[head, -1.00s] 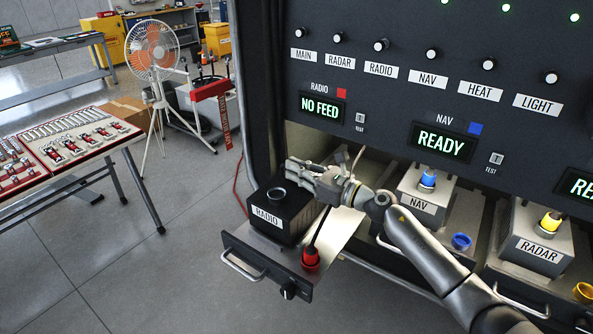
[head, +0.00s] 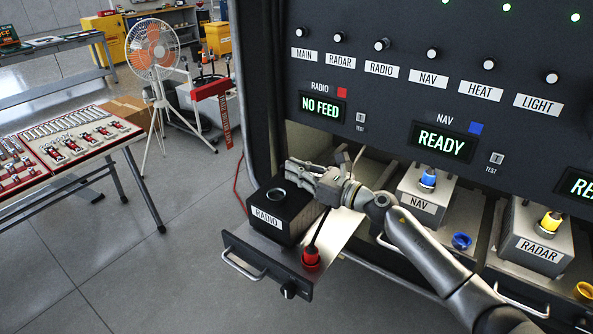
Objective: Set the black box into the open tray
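The black box (head: 281,219), labelled RADIO with a round connector on top, sits upright at the left side of the open tray (head: 335,236). The tray is pulled out below the NO FEED display. My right gripper (head: 303,176) reaches in from the right, at the box's top rear right edge. Its fingers look spread, close against the box; whether they still touch it is hard to tell. The gripper hides part of the box's rear. My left gripper is not in view.
A red plug (head: 311,257) on a black cable stands in the tray, right of the box. The tray's front has a handle (head: 243,264) and black knob. The NAV unit (head: 424,197) and RADAR unit (head: 535,243) stand to the right. A tool table (head: 75,150) is at left.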

